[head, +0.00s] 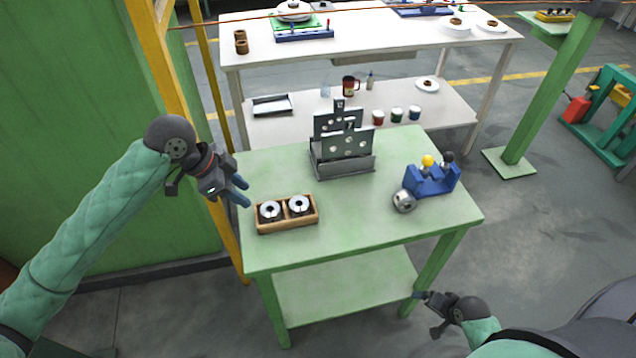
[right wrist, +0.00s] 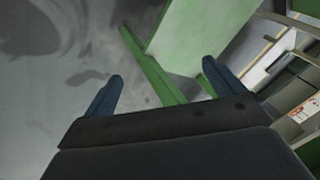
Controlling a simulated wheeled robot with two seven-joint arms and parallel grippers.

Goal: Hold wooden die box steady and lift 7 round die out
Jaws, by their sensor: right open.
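The wooden die box (head: 288,226) sits at the left front of the green table. It holds two round metal dies side by side, the left die (head: 269,211) and the right die (head: 299,205); any number on them is too small to read. My left gripper (head: 246,195) is open and empty, above and to the left of the box, apart from it. My right gripper (head: 418,296) is low by the table's front right leg, far from the box. It is open and empty in the right wrist view (right wrist: 163,75).
A metal stand with upright holed plates (head: 345,145) is behind the box. A blue fixture (head: 432,182) with yellow and black knobs and a round metal part (head: 404,201) are at the right. The green table (head: 350,222) is clear between.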

